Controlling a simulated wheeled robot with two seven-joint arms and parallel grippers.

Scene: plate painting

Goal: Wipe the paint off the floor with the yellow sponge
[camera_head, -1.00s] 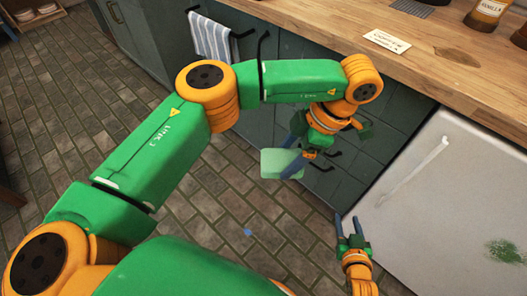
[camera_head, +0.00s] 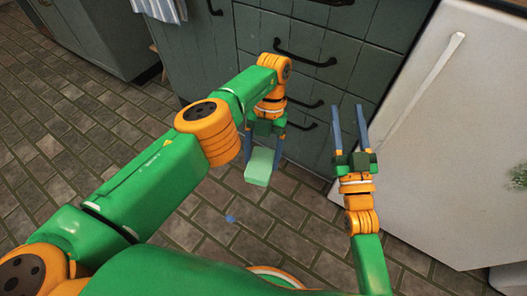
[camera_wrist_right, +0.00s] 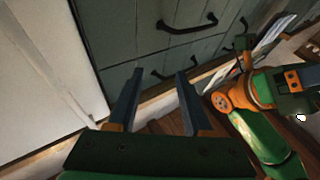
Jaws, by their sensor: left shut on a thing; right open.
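My left gripper (camera_head: 263,150) points down and is shut on a pale green block-shaped sponge (camera_head: 258,168). No yellow sponge shows. The sponge hangs from the fingers above the brick floor, in front of the drawers; its exact height is hard to tell. A small blue paint spot (camera_head: 230,218) lies on the floor, below and left of the sponge in the head view. My right gripper (camera_head: 348,108) is open and empty, left of the white door. Its open fingers (camera_wrist_right: 160,72) also show in the right wrist view, with nothing between them.
Dark green drawers (camera_head: 310,35) with black handles stand behind the grippers. A white door (camera_head: 450,130) with a long handle is at the right and bears a green paint smear (camera_head: 518,177). A striped towel (camera_head: 160,10) hangs at the top left. The floor around the blue spot is clear.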

